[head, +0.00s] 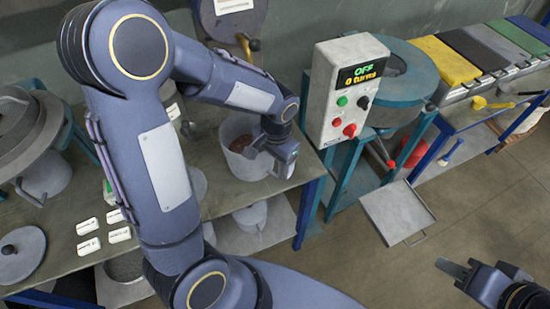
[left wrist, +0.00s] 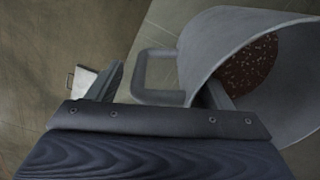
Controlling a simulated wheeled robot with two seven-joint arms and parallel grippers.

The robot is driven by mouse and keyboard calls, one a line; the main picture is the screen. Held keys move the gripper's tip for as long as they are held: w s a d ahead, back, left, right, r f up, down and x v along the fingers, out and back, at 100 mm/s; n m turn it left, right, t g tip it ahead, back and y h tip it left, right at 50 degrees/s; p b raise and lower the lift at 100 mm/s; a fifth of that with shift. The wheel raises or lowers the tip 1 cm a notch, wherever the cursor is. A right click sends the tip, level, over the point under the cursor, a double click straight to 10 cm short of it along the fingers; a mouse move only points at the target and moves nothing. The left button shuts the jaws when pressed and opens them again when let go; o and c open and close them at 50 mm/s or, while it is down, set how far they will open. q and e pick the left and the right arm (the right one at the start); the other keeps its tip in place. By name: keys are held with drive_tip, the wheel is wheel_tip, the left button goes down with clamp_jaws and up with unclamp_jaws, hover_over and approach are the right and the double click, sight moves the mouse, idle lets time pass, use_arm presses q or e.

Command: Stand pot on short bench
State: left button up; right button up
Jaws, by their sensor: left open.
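The grey pot (head: 237,128) stands upright near the right end of a green-topped bench (head: 262,187), with brown speckled contents inside. In the left wrist view the pot (left wrist: 215,48) fills the right side, and its squared handle (left wrist: 142,72) sticks out to the left. My left gripper (head: 283,160) is open at the pot's handle side. In the left wrist view its fingers (left wrist: 162,92) lie either side of the handle, one by the pot's wall. My right gripper (head: 487,270) is open and empty at the lower right. I cannot tell which surface is the short bench.
A control box (head: 343,90) reading "OFF 0 turns" and a teal round machine (head: 405,75) stand right of the bench. A lidded pot (head: 45,165) and white labels (head: 88,226) are at left. A grey tray (head: 397,212) sits low at right. A bench with coloured slabs (head: 445,60) is behind.

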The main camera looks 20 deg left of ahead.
use_arm(q)
wheel_tip(320, 180, up, 12)
drive_tip(key=shift+s+d, duration=0.1)
drive_tip(key=s+r+n+t+h, duration=0.1)
drive_tip(key=s+n+t+h, duration=0.3)
drive_tip(key=s, duration=1.1)
drive_tip(key=shift+s+a+n+t, duration=0.3)
drive_tip(key=shift+a+n+t, duration=0.05)
drive_tip(key=shift+n+t, duration=0.4)
